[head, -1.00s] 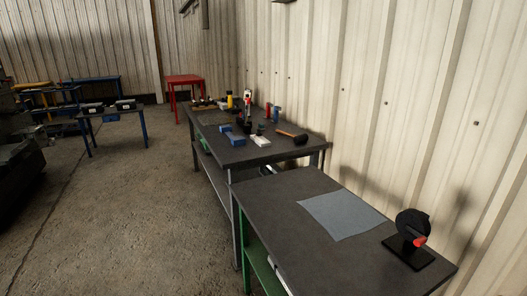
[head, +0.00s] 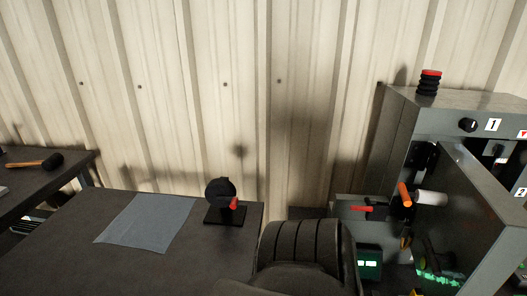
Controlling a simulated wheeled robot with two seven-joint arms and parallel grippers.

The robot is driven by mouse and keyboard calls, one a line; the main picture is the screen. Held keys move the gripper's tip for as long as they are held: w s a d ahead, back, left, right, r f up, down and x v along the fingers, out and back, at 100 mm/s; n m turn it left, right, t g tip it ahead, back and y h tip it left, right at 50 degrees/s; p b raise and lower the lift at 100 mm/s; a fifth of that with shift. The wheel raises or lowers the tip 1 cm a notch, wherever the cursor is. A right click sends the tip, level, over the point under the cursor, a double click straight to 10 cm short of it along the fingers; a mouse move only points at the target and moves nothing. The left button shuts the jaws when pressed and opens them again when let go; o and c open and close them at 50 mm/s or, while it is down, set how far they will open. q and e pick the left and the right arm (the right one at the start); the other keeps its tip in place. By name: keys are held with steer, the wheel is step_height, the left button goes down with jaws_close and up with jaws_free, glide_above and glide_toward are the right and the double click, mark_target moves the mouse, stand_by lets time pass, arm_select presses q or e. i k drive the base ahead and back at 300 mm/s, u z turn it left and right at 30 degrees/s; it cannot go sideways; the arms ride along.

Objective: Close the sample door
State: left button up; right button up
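A grey metal enclosure (head: 462,106) stands at the right, marked with labels 1 and 2 and partly cut off by the frame edge. A grey panel (head: 485,208) on its front stands at an angle and looks like a door swung open, with dark space beside it. I cannot tell for sure that this is the sample door. An orange handle (head: 404,194) and a white cylinder (head: 431,198) are in front of the enclosure.
A dark table (head: 70,241) holds a grey-blue mat (head: 150,222) and a black stand with a red knob (head: 222,197). A red-and-black stacked lamp (head: 429,82) tops the enclosure. A small unit with a green screen (head: 369,262) sits below. A corrugated wall closes the back.

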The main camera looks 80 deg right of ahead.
mark_target(466, 215)
steer(key=z, duration=3.7)
steer(key=k, duration=1.3)
steer(key=z, duration=0.7)
steer(key=i, duration=1.25)
steer(key=u, duration=0.65)
